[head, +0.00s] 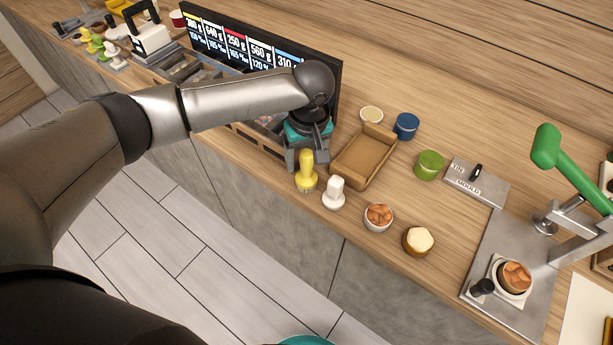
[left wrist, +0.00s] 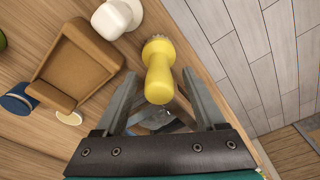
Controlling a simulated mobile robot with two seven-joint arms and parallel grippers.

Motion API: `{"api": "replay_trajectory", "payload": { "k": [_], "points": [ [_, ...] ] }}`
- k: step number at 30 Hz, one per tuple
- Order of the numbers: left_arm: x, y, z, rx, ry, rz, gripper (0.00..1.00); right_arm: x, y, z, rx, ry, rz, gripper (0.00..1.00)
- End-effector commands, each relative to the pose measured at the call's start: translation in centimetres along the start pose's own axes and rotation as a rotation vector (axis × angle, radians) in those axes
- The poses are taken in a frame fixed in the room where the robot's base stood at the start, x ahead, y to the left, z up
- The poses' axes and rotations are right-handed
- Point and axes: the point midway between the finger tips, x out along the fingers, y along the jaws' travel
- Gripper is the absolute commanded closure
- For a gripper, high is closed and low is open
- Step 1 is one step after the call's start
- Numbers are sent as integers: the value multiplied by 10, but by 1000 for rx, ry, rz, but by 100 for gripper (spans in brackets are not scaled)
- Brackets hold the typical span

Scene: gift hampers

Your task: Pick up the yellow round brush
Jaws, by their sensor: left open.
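The yellow round brush (head: 306,172) stands on the wooden counter near its front edge, handle up. In the left wrist view the yellow brush (left wrist: 159,72) shows between the two fingers, its bristle end away from the palm. My left gripper (head: 305,158) is at the brush's handle from behind. In the left wrist view the left gripper (left wrist: 160,92) is open, with a finger on each side of the handle and gaps visible beside it. My right gripper is not in view.
A white brush (head: 334,194) stands close to the right of the yellow one. A tan tray (head: 364,157) lies behind it. Small bowls, blue (head: 406,126) and green (head: 429,165) jars, and a press with a green handle (head: 560,160) stand further right. The counter's front edge is close.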

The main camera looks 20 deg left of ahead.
Motion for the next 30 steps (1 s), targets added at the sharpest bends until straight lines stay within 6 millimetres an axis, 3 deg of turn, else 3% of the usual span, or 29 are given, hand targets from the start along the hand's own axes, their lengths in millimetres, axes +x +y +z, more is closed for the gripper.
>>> {"api": "replay_trajectory", "payload": {
  "k": [3,11,30],
  "points": [
    [13,0,1,1,0,0,28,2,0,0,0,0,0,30],
    [15,0,1,1,0,2,28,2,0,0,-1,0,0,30],
    [14,0,0,1,1,1,100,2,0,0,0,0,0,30]
  ]
}}
